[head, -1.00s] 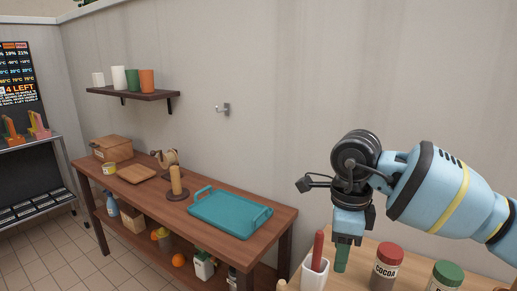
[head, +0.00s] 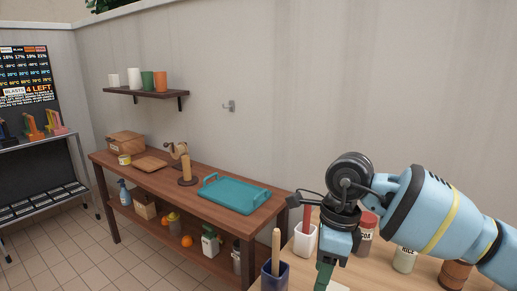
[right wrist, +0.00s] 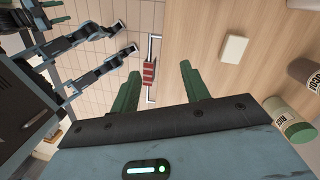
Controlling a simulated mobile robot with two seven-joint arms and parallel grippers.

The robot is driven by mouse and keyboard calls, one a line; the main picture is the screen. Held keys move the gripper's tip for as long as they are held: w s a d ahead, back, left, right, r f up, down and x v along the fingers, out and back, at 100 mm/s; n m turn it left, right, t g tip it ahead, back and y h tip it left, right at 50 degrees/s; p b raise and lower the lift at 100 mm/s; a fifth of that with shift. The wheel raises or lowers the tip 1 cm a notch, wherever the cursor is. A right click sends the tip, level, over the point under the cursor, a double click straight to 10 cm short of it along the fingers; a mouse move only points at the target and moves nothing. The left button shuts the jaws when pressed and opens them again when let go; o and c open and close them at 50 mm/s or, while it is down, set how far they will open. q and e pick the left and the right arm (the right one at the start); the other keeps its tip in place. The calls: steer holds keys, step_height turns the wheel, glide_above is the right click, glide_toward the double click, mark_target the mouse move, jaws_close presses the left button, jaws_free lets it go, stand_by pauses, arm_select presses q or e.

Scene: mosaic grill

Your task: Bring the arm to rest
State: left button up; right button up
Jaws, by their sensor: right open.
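My right arm (head: 435,215) comes in from the right in the head view, bent over the near wooden counter (head: 380,278). Its gripper (right wrist: 162,88) points down at the counter's left part, beside a blue crock (head: 274,278) with a wooden handle and a white crock (head: 304,242) with a red handle. In the right wrist view its two green fingers are wide apart with nothing between them. My left gripper is outside the head view. Dark arm links and green finger-like pieces show at the upper left of the right wrist view, too unclear to judge.
Cocoa (head: 366,232) and rice (head: 404,259) jars stand close behind and below my right forearm. A white block (right wrist: 235,48) lies on bare wood. A red-gripped metal bar (right wrist: 150,74) is near the fingers. A workbench with a teal tray (head: 238,196) stands left.

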steer(key=s+a+f+m+g+y+p, duration=0.1)
steer(key=s+a+m+y, duration=0.45)
steer(key=a+y, duration=0.35)
steer(key=s+a+m+y+p, duration=0.2)
steer(key=s+a+m+y, duration=0.35)
steer(key=a+y, duration=0.35)
steer(key=s+d+f+m+t+h+p, duration=0.1)
steer(key=d+f+m+t+h, duration=0.65)
steer(key=m, duration=0.75)
steer(key=s+d+f+m+t+h+p, duration=0.1)
steer(key=d+f+m+t+h, duration=0.3)
steer(key=d+f+m+t, duration=0.65)
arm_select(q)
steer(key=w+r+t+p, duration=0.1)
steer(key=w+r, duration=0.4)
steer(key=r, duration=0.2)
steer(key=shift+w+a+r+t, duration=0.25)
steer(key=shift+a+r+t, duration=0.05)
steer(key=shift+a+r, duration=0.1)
arm_select(e)
steer(key=s+d+f+m+g+h, duration=0.3)
steer(key=s+f+m, duration=0.3)
steer(key=s, duration=0.4)
steer(key=s+d+f+m+g+h, duration=0.3)
steer(key=s+d+f+m+g, duration=0.1)
steer(key=s, duration=0.6)
step_height(320, 180, down, 3)
steer(key=shift+s+d+f+m, duration=0.1)
steer(key=shift+s+d+m, duration=0.15)
steer(key=shift+d+m, duration=0.65)
